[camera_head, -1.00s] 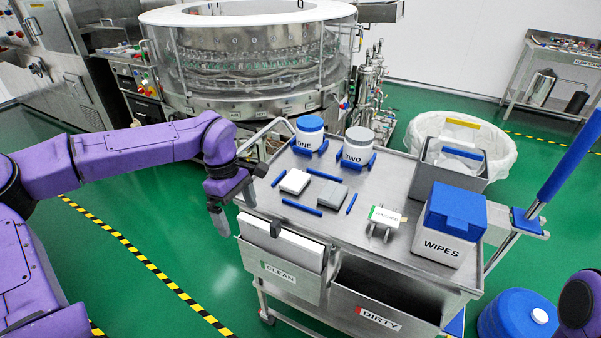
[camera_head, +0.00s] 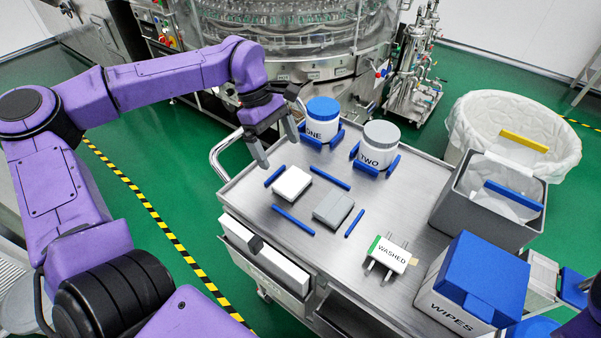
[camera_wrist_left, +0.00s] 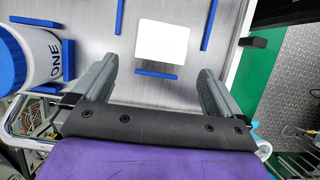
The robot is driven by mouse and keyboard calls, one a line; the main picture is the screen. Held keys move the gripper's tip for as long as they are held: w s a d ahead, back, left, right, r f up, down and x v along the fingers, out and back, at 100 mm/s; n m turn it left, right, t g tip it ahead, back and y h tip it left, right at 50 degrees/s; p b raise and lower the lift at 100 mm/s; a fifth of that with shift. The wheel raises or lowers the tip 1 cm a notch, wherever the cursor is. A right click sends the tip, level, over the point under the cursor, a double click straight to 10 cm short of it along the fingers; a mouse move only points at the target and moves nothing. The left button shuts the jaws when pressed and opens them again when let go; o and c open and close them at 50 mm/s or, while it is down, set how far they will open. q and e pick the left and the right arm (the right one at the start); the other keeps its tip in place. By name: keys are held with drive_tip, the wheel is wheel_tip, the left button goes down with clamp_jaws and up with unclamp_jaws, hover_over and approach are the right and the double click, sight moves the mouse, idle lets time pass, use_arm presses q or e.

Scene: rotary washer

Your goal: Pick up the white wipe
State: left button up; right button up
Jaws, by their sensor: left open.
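The white wipe (camera_head: 292,183) is a flat square pad lying on the steel cart top, between short blue bars. A grey pad (camera_head: 333,208) lies to its right. My left gripper (camera_head: 278,150) is open and empty, above the cart's far left part, just behind the white wipe. In the left wrist view the white wipe (camera_wrist_left: 162,43) lies beyond the open fingers (camera_wrist_left: 157,85), roughly midway between their lines, with a blue bar on its near side. The fingers do not touch it. My right gripper is not in view.
Jars ONE (camera_head: 322,120) and TWO (camera_head: 378,146) stand in blue holders just right of my left gripper. A WASHED holder (camera_head: 391,254), the WIPES box (camera_head: 473,285) and a grey bin (camera_head: 483,205) stand farther right. A push handle (camera_head: 222,152) rises at the cart's left.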

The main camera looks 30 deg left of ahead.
sight(292, 181)
use_arm(q)
drive_tip(key=shift+s+d+f, duration=0.25)
drive_tip(key=shift+d+f, duration=0.15)
drive_tip(key=shift+f, duration=0.2)
drive_tip(key=shift+s+d+f, duration=0.25)
drive_tip(key=shift+d+f, duration=0.1)
drive_tip(key=shift+f, duration=0.25)
drive_tip(key=x, duration=0.1)
drive_tip(key=p+x, duration=0.1)
drive_tip(key=x, duration=0.3)
drive_tip(key=shift+w+f, duration=0.2)
drive_tip(key=shift+w, duration=0.1)
drive_tip(key=shift+s+d+f, duration=0.1)
drive_tip(key=shift+d+f, duration=0.05)
drive_tip(key=shift+f, duration=0.15)
drive_tip(key=c, duration=0.7)
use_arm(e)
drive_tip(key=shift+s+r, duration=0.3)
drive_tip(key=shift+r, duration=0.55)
